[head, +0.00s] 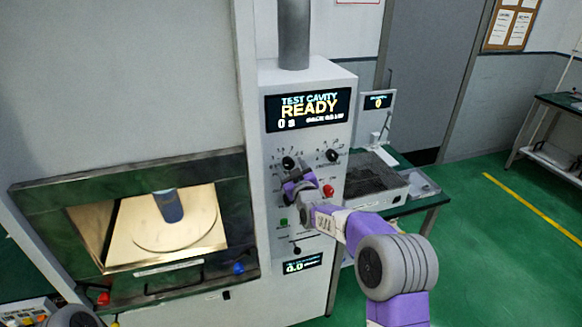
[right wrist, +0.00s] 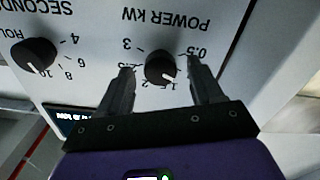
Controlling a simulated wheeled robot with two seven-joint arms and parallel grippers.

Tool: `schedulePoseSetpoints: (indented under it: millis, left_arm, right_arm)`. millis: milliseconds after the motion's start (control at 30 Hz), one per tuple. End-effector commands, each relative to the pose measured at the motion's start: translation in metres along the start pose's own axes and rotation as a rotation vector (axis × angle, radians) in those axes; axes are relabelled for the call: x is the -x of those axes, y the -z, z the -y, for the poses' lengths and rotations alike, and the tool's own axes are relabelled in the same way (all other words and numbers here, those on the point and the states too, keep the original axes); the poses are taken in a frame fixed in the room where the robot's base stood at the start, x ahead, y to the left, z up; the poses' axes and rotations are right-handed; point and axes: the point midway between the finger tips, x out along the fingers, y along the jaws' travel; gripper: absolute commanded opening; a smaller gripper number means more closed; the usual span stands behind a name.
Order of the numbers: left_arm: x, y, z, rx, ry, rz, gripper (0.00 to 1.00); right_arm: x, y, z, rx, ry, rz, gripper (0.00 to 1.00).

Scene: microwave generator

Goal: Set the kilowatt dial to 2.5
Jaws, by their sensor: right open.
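The kilowatt dial is a black round knob (right wrist: 160,67) under the printed words POWER KW, upside down in the right wrist view. Its white pointer aims to the lower right in that view, near a label starting with 1 that is partly hidden. The 2.5 label is partly covered by a finger. In the head view the knob (head: 288,162) is the left one on the panel. My right gripper (right wrist: 160,66) is open, its fingers on either side of the knob with visible gaps. It also shows just below the knob in the head view (head: 290,173). My left gripper is out of view.
A second knob (right wrist: 34,56), for hold seconds, sits beside it. A display (head: 307,108) reads TEST CAVITY READY. Below are a red button (head: 328,190) and a green button (head: 283,222). An open lit cavity (head: 120,225) is at left, a side table (head: 428,188) at right.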

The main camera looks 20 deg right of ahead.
Motion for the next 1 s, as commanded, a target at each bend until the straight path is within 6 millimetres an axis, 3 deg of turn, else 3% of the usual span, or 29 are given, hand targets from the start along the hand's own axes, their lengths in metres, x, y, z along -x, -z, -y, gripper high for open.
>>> schedulePoseSetpoints:
  millis: [367, 733, 1000]
  left_arm:
    - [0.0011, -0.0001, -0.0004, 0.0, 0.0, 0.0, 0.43]
    - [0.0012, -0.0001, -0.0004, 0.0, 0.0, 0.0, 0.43]
    - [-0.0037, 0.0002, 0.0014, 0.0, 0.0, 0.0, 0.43]
  right_arm:
    - [-0.0056, -0.0009, 0.0003, 0.0, 0.001, 0.002, 0.66]
    - [-0.0055, -0.0007, 0.0003, 0.0, 0.001, 0.001, 0.12]
    - [-0.0054, -0.0016, 0.0004, -0.024, 0.0, 0.0, 0.09]
